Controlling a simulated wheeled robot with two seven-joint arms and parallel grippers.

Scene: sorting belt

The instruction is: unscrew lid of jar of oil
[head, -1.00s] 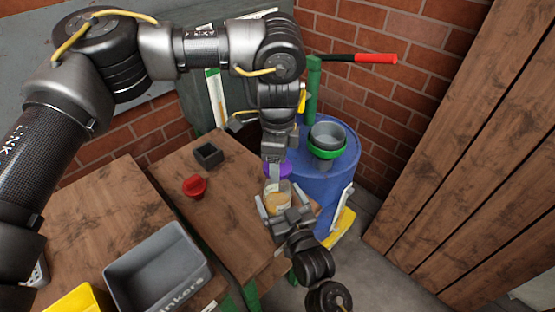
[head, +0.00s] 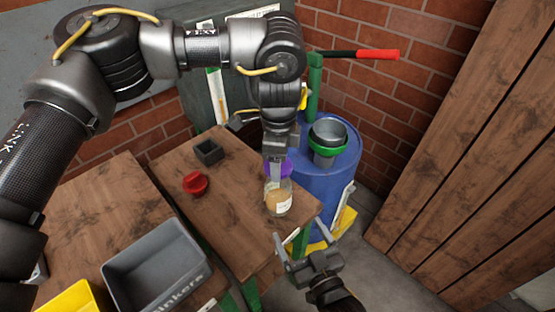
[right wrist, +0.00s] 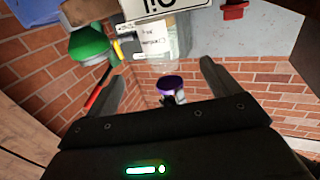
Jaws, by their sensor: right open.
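A clear glass jar (head: 279,199) with tan contents and a pale label is near the right corner of the wooden table in the head view. Its purple lid (head: 288,170) is at its top; I cannot tell whether the jar touches the table. My left gripper (head: 275,172) points down from above, its fingers shut on the lid and partly hiding it. My right gripper (head: 304,254) is open and empty, below right of the jar and apart from it. The right wrist view shows a purple piece (right wrist: 168,83) between the spread fingers, farther off.
A red object (head: 195,184) and a small dark box (head: 208,152) sit on the table. A blue drum (head: 325,190) with a green-ringed funnel (head: 328,147) stands behind right. A grey bin (head: 125,265) is at the front left. Brick wall and wooden planks bound the right.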

